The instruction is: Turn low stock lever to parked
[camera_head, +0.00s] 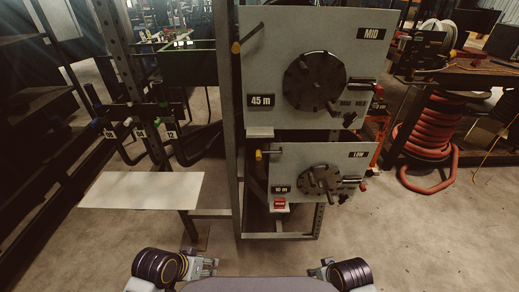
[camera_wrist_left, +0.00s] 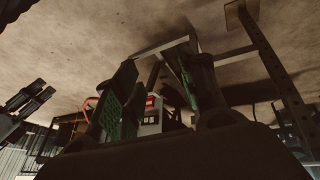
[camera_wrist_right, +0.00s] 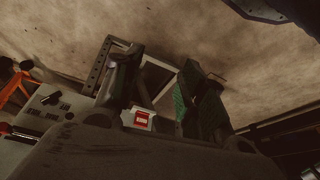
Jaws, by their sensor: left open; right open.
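The lower grey panel marked LOW (camera_head: 335,150) carries a black round dial with several pegs (camera_head: 325,181). A short black lever with a yellow knob (camera_head: 258,155) sits at its upper left edge. Another dark lever (camera_head: 352,182) shows at its right side; I cannot tell which one is the stock lever. My left gripper (camera_head: 212,266) is open and empty, low in front of the stand and apart from the panel. My right gripper (camera_head: 322,270) is open and empty, low at the right, also apart. Both wrist views show spread fingers with green pads.
An upper panel marked MID (camera_head: 350,55) has a larger dial. A red block (camera_head: 280,203) sits under the LOW panel. A pale shelf (camera_head: 145,190) juts out left of the stand. A red hose coil (camera_head: 430,135) stands right. The floor in front is clear.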

